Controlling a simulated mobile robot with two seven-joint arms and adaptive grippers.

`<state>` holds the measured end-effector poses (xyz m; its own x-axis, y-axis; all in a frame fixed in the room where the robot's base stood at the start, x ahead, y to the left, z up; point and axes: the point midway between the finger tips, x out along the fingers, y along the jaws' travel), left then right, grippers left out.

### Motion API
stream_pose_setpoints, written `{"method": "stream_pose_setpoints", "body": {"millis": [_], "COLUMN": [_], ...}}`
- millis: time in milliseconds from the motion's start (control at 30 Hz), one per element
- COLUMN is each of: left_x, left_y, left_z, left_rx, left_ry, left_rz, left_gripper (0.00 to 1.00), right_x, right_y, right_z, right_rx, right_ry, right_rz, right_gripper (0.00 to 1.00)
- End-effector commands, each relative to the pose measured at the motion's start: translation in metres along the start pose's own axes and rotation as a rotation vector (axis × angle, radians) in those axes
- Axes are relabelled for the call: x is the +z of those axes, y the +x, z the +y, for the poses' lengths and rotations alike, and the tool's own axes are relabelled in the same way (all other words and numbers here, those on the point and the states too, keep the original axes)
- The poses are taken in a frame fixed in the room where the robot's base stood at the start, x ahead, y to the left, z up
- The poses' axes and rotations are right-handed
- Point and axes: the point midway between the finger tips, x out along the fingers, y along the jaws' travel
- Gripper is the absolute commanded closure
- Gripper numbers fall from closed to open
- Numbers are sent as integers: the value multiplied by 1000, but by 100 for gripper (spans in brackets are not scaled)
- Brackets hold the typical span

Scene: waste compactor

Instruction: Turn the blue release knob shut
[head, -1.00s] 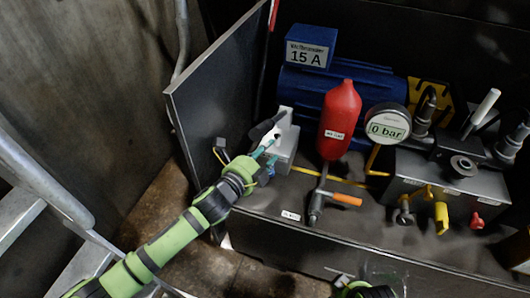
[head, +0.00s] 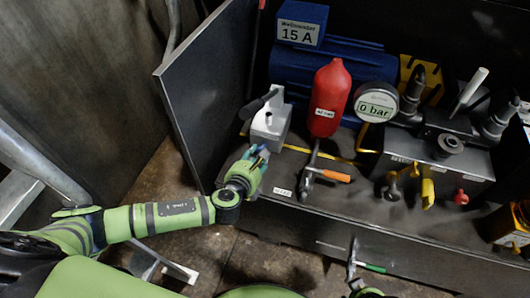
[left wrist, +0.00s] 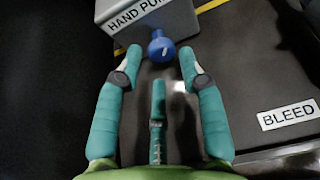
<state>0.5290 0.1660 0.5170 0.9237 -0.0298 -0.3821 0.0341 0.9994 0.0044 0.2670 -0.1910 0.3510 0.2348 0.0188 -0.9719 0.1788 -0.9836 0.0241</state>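The blue release knob (left wrist: 161,47) protrudes from the front of the grey hand pump block (left wrist: 152,18) in the left wrist view. The block also shows in the head view (head: 270,127). My left gripper (left wrist: 160,55) is open and empty. In the head view, my left gripper (head: 258,155) is just in front of the block and largely hides the knob.
A red accumulator (head: 330,98), a 0 bar gauge (head: 376,103) and an orange-handled lever (head: 326,174) stand right of the pump. A dark upright panel (head: 207,90) rises at the left. The bench beside the BLEED label (left wrist: 288,114) is clear.

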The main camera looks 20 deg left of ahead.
Motion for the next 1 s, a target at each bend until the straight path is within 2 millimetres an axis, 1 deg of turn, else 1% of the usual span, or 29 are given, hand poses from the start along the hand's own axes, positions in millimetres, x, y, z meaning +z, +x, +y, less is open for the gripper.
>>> {"method": "stream_pose_setpoints", "body": {"millis": [33, 100, 267, 400, 633, 667, 700, 733, 767, 1000], "left_x": [-2, -1, -1, -1, 0, 0, 0, 0, 0, 1], "left_y": [9, 18, 32, 37, 37, 37, 37, 37, 37, 37], "left_z": [0, 0, 0, -1, -1, -1, -1, -1, -1, 0], "left_rx": [1, 0, 0, -2, -2, -2, -2, -2, -2, -2], "left_ry": [-1, -1, -2, -3, -4, -4, -4, -4, -4, -6], "left_rz": [-1, -2, 0, 1, 2, 2, 2, 2, 1, -1], "left_gripper": [61, 61, 61, 61, 61, 65, 81, 93, 100, 100], "right_x": [-3, -7, -12, -14, -14, -14, -14, -14, -14, -14], "right_y": [-3, -10, -24, -30, -31, -31, -31, -31, -30, -31], "right_z": [1, 1, 2, 2, 2, 2, 2, 2, 2, 2], "right_rx": [1, 2, 4, 4, 4, 4, 4, 4, 4, 4], "right_ry": [1, 2, 3, 4, 4, 4, 4, 4, 4, 4], "right_rz": [7, 11, 18, 21, 20, 20, 20, 20, 20, 20], "right_gripper": [60, 60, 60, 60, 60, 60, 60, 60, 60, 60]}}
